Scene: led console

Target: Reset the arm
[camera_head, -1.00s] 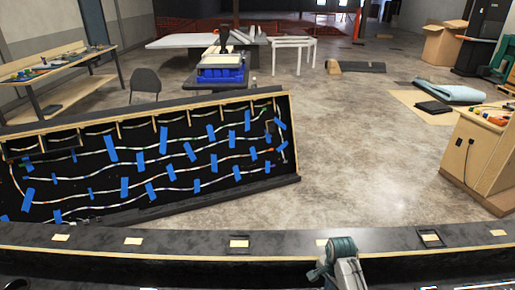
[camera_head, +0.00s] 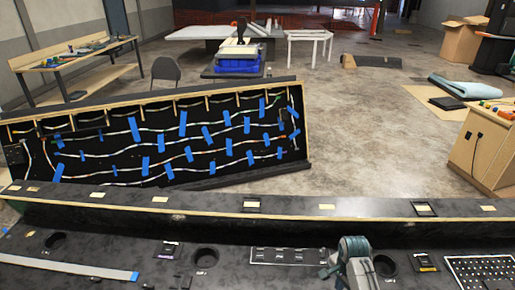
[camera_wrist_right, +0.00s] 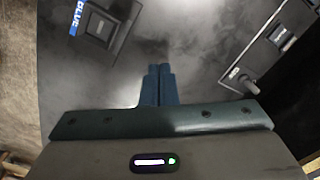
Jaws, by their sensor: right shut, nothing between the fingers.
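My right arm rises from the bottom edge of the head view, over the near black console (camera_head: 215,262). Its gripper (camera_head: 330,270) is small there, over the console's panel. In the right wrist view my right gripper (camera_wrist_right: 158,72) has its two dark teal fingers together, with nothing between them. Below the fingers is a smooth dark surface, with no contact visible. A module with a blue "BLUE" label (camera_wrist_right: 75,18) lies at the upper left of that view. My left gripper is not in view.
A dark panel with wavy strips and blue tape (camera_head: 155,143) stands behind. A wooden cabinet (camera_head: 485,150) stands right. Open floor lies between.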

